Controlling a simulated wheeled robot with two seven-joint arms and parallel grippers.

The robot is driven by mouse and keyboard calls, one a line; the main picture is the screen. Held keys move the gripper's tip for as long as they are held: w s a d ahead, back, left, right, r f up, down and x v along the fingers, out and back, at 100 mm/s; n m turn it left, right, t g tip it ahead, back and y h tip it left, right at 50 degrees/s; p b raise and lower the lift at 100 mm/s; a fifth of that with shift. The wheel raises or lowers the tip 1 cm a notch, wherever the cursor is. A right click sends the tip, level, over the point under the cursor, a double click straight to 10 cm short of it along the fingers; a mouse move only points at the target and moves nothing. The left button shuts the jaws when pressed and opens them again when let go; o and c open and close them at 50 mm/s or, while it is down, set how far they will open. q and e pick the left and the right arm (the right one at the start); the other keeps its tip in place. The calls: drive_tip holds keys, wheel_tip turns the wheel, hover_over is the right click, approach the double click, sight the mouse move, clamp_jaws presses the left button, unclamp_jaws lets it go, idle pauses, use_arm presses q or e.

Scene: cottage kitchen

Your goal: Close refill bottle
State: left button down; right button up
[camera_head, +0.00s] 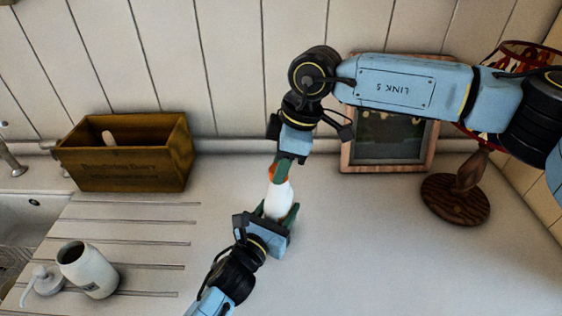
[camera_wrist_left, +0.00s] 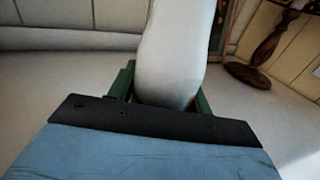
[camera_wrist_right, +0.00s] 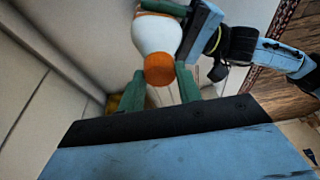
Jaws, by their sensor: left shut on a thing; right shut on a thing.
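A white refill bottle (camera_head: 279,203) with an orange cap (camera_head: 271,171) stands over the counter in the middle of the head view. My left gripper (camera_head: 281,214) is shut on the lower body of the bottle; its green fingers flank the white body (camera_wrist_left: 172,55) in the left wrist view. My right gripper (camera_head: 282,167) comes from above and is shut on the orange cap. In the right wrist view the cap (camera_wrist_right: 159,69) shows at the bottle's end, between the green fingers. The cap's seam is too small to judge.
An open white jar (camera_head: 97,275) tilts on the grooved drainboard, a pump head (camera_head: 42,288) beside it. A wooden crate (camera_head: 128,168) stands at the back left. A picture frame (camera_head: 390,161) and lamp (camera_head: 455,199) stand at the right. The front right counter is clear.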

drive_tip(key=o, duration=1)
drive_tip(key=shift+c, duration=0.2)
drive_tip(key=shift+r, duration=2.3)
drive_tip(key=shift+c, duration=0.5)
